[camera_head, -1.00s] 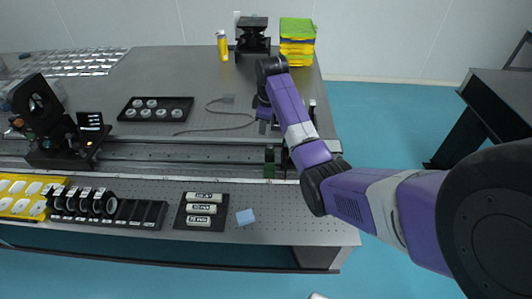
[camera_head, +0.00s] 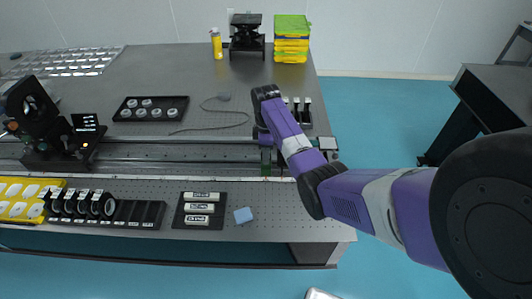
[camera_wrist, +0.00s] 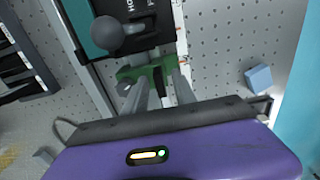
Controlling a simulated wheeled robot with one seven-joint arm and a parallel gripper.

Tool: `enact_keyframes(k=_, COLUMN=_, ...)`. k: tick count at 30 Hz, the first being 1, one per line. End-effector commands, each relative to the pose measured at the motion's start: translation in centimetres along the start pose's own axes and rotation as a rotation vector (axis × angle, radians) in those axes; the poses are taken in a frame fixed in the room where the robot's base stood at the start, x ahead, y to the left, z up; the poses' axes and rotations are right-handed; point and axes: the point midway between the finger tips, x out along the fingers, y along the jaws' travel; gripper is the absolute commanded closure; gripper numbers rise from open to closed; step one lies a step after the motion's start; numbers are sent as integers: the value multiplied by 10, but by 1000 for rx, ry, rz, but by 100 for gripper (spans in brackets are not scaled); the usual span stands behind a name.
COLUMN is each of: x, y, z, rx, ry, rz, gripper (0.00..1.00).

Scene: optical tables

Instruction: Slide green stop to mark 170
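The green stop (camera_head: 266,161) sits on the long rail (camera_head: 190,152) near its right end, partly hidden by my arm. In the wrist view the green stop (camera_wrist: 152,72) lies just beyond my gripper's grey fingers (camera_wrist: 158,92), which overlap its near side. My gripper (camera_head: 269,152) is low at the rail, at the stop. I cannot tell whether the fingers touch the stop or how far apart they are. A pale scale strip with red marks (camera_wrist: 181,40) runs beside the stop; its numbers are not readable.
A dark block with a round knob and teal side (camera_wrist: 120,32) stands close beyond the stop. A blue cube (camera_head: 243,215) and a black tray of labelled cylinders (camera_head: 180,214) lie in front of the rail. A cable (camera_head: 225,111) lies behind it.

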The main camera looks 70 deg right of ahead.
Motion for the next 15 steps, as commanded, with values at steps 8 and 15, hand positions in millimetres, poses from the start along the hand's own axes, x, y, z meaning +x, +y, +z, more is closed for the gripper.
enact_keyframes(k=8, x=1, y=0, z=0, rx=0, ry=0, rz=0, gripper=71)
enact_keyframes(k=15, x=1, y=0, z=0, rx=0, ry=0, rz=0, gripper=100)
